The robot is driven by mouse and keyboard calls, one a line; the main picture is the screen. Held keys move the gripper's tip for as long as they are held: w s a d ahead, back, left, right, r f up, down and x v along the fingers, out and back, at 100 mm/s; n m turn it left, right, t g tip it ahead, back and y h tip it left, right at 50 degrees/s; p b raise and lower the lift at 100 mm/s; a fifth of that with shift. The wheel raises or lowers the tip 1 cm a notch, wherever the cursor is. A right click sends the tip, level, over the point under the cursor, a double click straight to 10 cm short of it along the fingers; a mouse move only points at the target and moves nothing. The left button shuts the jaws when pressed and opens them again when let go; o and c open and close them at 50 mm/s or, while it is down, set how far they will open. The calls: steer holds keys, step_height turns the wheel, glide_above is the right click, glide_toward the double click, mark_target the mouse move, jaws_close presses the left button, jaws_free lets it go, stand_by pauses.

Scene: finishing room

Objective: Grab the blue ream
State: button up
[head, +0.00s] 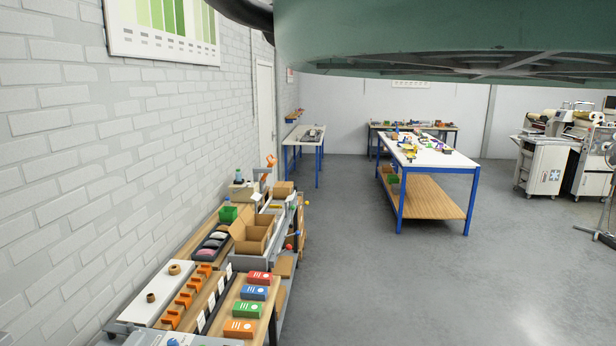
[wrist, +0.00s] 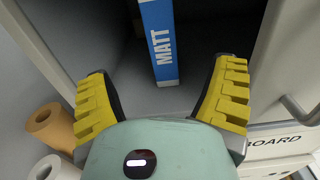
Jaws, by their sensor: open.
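A blue ream (wrist: 163,62) with white "MATT" lettering stands on edge inside a grey compartment in the wrist view. Its upper end is cut off by the frame's top edge. My gripper (wrist: 161,78) is open, its two yellow ribbed fingers spread to the left and right of the ream. Floor of the compartment shows on both sides of the ream, and neither finger appears to touch it. I cannot pick out this ream in the head view, where my gripper is also not visible.
A white panel marked "BOARD" (wrist: 275,145) and a handle lie to the right.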

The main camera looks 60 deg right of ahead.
steer(key=p+x, duration=1.1)
steer(key=x, duration=0.3)
steer(key=shift+w+f, duration=0.15)
steer(key=shift+w, duration=0.25)
steer(key=shift+a, duration=0.15)
steer(key=c, duration=1.4)
